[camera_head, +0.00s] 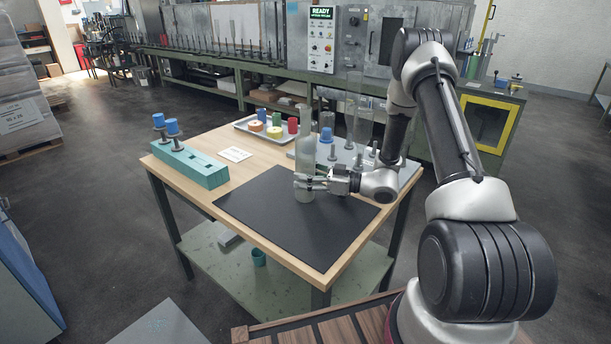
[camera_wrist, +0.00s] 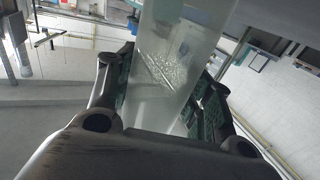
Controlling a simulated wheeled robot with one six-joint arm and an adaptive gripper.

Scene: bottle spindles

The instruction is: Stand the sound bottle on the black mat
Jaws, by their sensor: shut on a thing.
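A pale, translucent bottle (camera_head: 305,150) stands upright over the back part of the black mat (camera_head: 290,225). I cannot tell whether its base touches the mat. My gripper (camera_head: 312,183) reaches in from the right and is shut around the lower part of the bottle. In the wrist view the bottle (camera_wrist: 172,70) runs between the two fingers (camera_wrist: 165,100), with faint marks on its wall. Other clear bottles (camera_head: 353,105) stand on a grey spindle plate (camera_head: 345,158) behind my gripper.
A teal block (camera_head: 190,165) with blue-capped pegs is at the table's left. A tray (camera_head: 250,128) of coloured spools and a white card (camera_head: 235,154) are at the back. The front of the mat is clear. A green cup (camera_head: 259,258) sits on the lower shelf.

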